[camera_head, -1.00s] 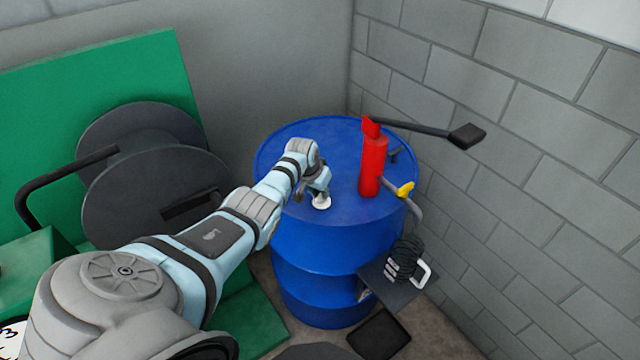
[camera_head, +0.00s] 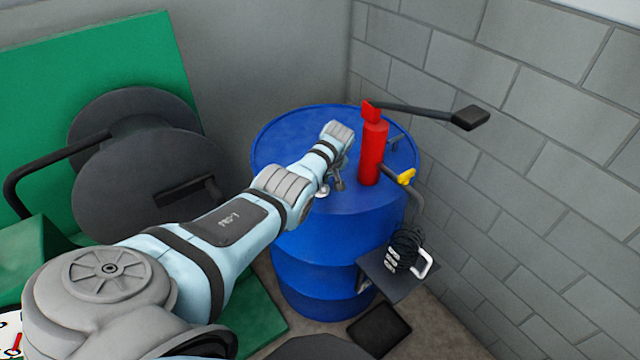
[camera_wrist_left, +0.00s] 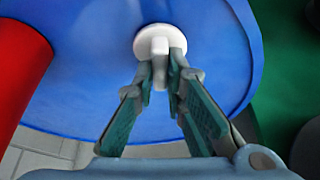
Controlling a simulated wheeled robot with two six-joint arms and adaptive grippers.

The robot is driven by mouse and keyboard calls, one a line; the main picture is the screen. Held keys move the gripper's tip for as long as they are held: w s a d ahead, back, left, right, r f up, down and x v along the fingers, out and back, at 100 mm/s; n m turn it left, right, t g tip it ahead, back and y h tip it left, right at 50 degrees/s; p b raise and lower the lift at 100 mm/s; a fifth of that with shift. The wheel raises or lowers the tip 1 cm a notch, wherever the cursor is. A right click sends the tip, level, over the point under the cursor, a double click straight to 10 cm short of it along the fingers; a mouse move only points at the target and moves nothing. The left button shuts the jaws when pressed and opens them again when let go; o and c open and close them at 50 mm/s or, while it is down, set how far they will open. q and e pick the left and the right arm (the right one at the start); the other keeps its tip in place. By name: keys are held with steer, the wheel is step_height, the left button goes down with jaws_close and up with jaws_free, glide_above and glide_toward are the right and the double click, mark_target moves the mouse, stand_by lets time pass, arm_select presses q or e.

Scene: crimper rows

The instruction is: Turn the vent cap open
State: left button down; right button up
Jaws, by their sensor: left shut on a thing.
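The white vent cap (camera_wrist_left: 150,34) is a round disc with a raised grip, set in the top of the blue drum (camera_wrist_left: 90,70). In the head view only a small part of the cap (camera_head: 321,191) shows beside my wrist. My left gripper (camera_wrist_left: 163,60) is shut on the cap's raised grip, one finger on each side. In the head view the left gripper (camera_head: 328,187) comes down on the drum top (camera_head: 285,150), with its fingertips partly hidden. My right gripper is not in view.
A red hand pump (camera_head: 373,152) with a black lever (camera_head: 425,117) and yellow-tipped spout stands on the drum close to my wrist. A shelf (camera_head: 378,277) with a black coil hangs on the drum's side. A grey reel (camera_head: 140,180) and green panel stand left; walls close the back and right.

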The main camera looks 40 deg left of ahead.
arm_select(q)
steer(key=shift+d+n+g+b, duration=0.1)
steer(key=shift+n+g+b, duration=0.4)
steer(key=shift+n+b, duration=0.95)
steer(key=c, duration=1.6)
jaws_free()
steer(key=shift+c, duration=0.2)
steer(key=shift+w+r, duration=0.1)
steer(key=shift+r, duration=0.3)
steer(key=v, duration=1.1)
steer(key=shift+d, duration=0.3)
